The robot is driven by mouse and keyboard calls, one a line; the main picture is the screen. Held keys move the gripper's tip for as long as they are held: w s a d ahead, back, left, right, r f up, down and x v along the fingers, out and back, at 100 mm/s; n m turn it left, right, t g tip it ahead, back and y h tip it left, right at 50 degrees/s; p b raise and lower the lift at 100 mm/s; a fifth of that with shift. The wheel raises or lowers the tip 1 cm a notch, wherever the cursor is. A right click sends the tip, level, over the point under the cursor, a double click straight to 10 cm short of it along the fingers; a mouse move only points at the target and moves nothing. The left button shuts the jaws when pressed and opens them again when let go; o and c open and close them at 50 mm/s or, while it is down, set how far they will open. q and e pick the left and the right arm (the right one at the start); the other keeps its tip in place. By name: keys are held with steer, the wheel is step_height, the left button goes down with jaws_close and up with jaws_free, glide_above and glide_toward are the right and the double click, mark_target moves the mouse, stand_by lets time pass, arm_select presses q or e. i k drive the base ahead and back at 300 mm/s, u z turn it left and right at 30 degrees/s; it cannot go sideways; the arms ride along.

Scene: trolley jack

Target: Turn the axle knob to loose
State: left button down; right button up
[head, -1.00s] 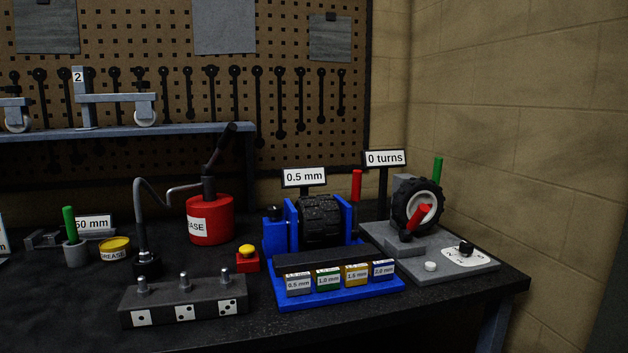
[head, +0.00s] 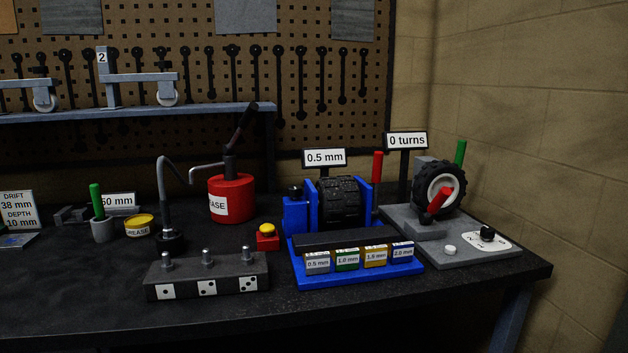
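A small black knob (head: 487,233) sits on a white dial plate (head: 502,243) with small markings too fine to read fully. The plate lies on the right part of a grey base (head: 462,256). A wheel with a black tyre (head: 458,204) and white rim stands upright at the back of this base, with a red handle (head: 438,204) in front of it and a green handle (head: 460,152) behind. A white button (head: 450,250) is left of the plate. A sign (head: 406,141) behind reads "0 turns". Neither of my grippers shows.
A blue fixture (head: 358,274) with a black roller, a "0.5 mm" sign and several labelled blocks stands left of the grey base. A red grease can (head: 232,198), a yellow-topped red button (head: 267,237) and a grey block with pegs (head: 207,280) are further left. The bench front (head: 400,306) is clear.

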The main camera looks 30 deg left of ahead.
mark_target(293, 191)
steer(key=u, duration=0.15)
steer(key=i, duration=1.4)
steer(key=u, duration=1.85)
